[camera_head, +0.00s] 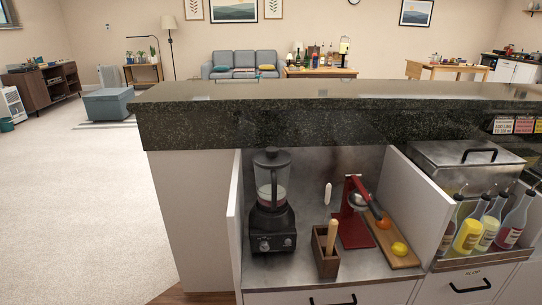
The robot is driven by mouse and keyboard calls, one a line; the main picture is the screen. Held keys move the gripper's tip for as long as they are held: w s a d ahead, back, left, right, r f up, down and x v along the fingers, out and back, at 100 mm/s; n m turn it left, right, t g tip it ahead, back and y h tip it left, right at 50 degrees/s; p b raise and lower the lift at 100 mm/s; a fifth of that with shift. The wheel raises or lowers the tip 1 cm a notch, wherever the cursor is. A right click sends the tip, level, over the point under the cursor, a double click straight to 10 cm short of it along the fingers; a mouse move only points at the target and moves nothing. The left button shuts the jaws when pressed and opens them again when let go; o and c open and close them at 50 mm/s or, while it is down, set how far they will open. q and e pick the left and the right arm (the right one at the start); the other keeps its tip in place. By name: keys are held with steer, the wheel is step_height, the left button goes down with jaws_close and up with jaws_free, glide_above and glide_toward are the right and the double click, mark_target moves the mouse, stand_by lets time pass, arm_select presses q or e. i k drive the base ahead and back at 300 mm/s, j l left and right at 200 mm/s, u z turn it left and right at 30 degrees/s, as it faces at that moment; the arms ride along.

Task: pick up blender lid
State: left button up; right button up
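A blender (271,205) stands upright on the steel counter, at the left end of the bar's recessed work area. It has a black base with knobs and a clear jar with something pale inside. The dark blender lid (271,156) sits on top of the jar, with a raised knob in its middle. Neither of my grippers is in the head view.
A wooden box (325,258) with a muddler stands right of the blender, near a red citrus press (354,225). A cutting board (393,242) holds fruit. A white side panel (235,222) stands close on the left. The granite bar top (330,118) rises behind.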

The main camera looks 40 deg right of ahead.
mark_target(271, 156)
steer(key=i+j+z, duration=0.15)
steer(key=i+z, duration=0.3)
steer(key=i+j+z, duration=0.25)
steer(key=z, duration=0.15)
steer(key=i+j+z, duration=0.25)
steer(key=j+z, duration=0.2)
steer(key=i+j+z, duration=0.25)
steer(key=j+z, duration=0.2)
steer(key=i+j+z, duration=0.1)
steer(key=j+z, duration=0.3)
steer(key=j, duration=0.1)
